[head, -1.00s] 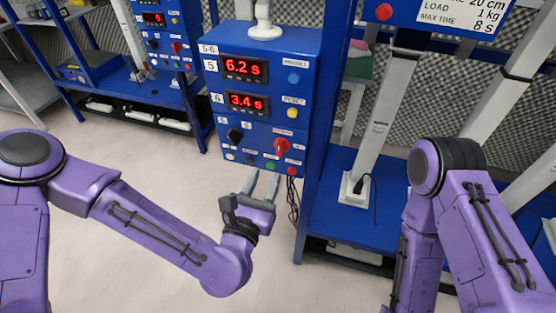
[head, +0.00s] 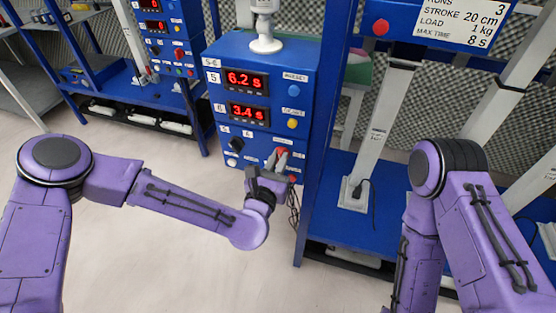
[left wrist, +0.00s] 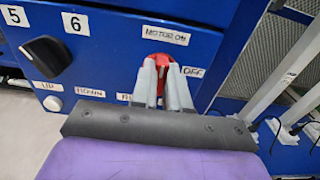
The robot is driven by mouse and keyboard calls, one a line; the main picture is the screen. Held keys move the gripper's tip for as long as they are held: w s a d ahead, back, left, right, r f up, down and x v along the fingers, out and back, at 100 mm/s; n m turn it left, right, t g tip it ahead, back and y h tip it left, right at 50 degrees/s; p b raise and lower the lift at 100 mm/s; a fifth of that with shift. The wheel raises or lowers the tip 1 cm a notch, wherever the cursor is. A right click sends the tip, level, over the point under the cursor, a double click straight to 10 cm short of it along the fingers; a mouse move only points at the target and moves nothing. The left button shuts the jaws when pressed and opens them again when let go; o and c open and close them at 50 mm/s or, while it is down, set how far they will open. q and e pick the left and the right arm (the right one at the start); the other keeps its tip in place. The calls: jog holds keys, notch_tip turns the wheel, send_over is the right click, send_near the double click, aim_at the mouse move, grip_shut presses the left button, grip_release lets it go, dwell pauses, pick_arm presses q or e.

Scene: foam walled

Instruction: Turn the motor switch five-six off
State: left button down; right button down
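The red motor switch (head: 281,153) is on the lower right of the blue control box marked 5-6 (head: 215,105). In the left wrist view the red switch (left wrist: 172,72) sits below the label MOTOR ON and left of the label OFF. Its handle looks roughly upright, pointing towards MOTOR ON, but the fingers partly hide it. My left gripper (head: 276,160) is at the switch. In the left wrist view its fingers (left wrist: 163,78) are close together on either side of the red handle and look shut on it. My right gripper is out of view.
The black 5/6 selector knob (left wrist: 45,55) is left of the switch. Displays (head: 246,82) read 6.2 s and 3.4 s. Blue and yellow buttons (head: 292,123) sit higher on the box. A blue frame post (head: 318,140) stands just right. The floor in front is clear.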

pick_arm(q)
jog(key=shift+m, duration=0.3)
jog(key=shift+d+f+m+b, duration=0.15)
jog(key=shift+m+b, duration=0.95)
jog(key=shift+m, duration=3.2)
jog(key=shift+f+m+b, duration=0.1)
jog(key=shift+m+b, duration=1)
jog(key=shift+m, duration=3.2)
jog(key=shift+s, duration=0.1)
jog(key=c, duration=1.1)
grip_release()
jog(key=b+v, duration=0.2)
jog(key=v, duration=0.8)
jog(key=shift+s+r, duration=0.1)
jog(key=shift+s, duration=0.15)
